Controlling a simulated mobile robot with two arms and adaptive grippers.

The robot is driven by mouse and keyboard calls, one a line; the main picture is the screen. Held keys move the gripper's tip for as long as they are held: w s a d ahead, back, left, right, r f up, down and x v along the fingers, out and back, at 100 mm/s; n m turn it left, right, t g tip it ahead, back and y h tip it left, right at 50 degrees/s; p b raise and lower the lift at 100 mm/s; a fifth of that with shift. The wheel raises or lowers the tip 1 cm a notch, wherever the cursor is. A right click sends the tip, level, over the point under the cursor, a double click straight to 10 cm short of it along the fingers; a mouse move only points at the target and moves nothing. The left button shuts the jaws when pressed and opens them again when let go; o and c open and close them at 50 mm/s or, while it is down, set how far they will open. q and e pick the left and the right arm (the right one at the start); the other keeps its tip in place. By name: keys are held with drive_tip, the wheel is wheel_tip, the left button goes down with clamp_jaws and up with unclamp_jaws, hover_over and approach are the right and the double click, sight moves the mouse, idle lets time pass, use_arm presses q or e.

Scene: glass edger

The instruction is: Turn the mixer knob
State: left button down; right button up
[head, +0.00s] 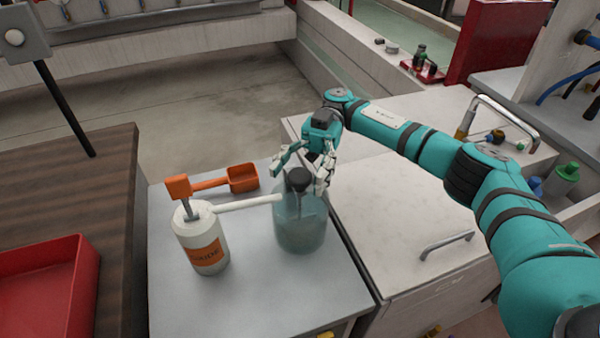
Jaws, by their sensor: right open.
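A clear bluish glass jar (301,233) stands upright on the grey table (275,305). A dark rounded knob-like top (299,179) sits on it; I cannot tell for sure that this is the mixer knob. My right gripper (302,172) is open at the jar's top, its fingers on either side of the dark top in the picture. I cannot tell whether they touch it. A white bottle (204,245) with an orange label and an orange block on its stem stands left of the jar. My left gripper is out of view.
An orange scoop (243,178) lies behind the white bottle. A red tray (45,295) is on the wooden bench (115,210) at left. A white cabinet top (395,215) with a metal tap (508,118) is at right. The grey table's front is mostly clear.

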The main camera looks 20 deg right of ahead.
sight(300, 174)
wheel_tip(300, 174, up, 9)
drive_tip(key=shift+f, duration=0.1)
idle(0.5)
